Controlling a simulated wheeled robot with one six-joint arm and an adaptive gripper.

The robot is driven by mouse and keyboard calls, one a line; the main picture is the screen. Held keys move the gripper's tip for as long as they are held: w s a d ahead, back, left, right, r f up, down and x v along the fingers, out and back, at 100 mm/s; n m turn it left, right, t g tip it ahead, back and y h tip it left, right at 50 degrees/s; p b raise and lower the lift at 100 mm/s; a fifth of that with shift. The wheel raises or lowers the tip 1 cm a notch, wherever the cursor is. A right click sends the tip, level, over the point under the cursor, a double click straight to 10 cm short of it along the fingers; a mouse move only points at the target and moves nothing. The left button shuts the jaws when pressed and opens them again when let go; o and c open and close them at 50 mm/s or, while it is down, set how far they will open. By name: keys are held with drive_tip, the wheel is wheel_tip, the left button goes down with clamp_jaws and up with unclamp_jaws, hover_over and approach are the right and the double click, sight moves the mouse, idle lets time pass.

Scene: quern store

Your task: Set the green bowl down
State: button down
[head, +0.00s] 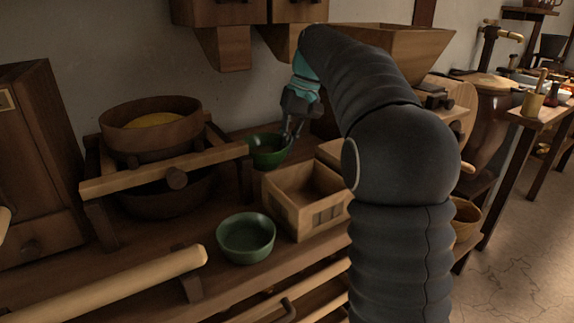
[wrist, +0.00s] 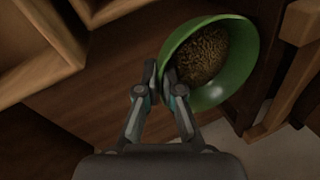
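A green bowl (head: 269,155) with brown grain inside is at the back of the bench in the head view, between the sieve stand and a wooden box. In the wrist view the bowl (wrist: 246,62) shows its grain (wrist: 203,55) from above. My gripper (head: 293,133) is shut on the bowl's near rim, one finger inside and one outside; the fingertips also show in the wrist view (wrist: 160,78). I cannot tell whether the bowl's base touches the bench. A second green bowl (head: 246,252), apparently empty, stands nearer the front of the bench.
An open wooden box (head: 284,212) stands just right of the second bowl. The sieve stand (head: 120,182) holds a round sieve (head: 185,131) at left. A light wooden pole (head: 130,281) crosses the front left. A hopper (head: 400,45) stands behind my arm.

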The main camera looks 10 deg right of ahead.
drive_tip(key=shift+f+b, duration=0.35)
drive_tip(key=shift+f, duration=1.95)
drive_tip(key=c, duration=1.3)
unclamp_jaws()
drive_tip(key=shift+f, duration=0.1)
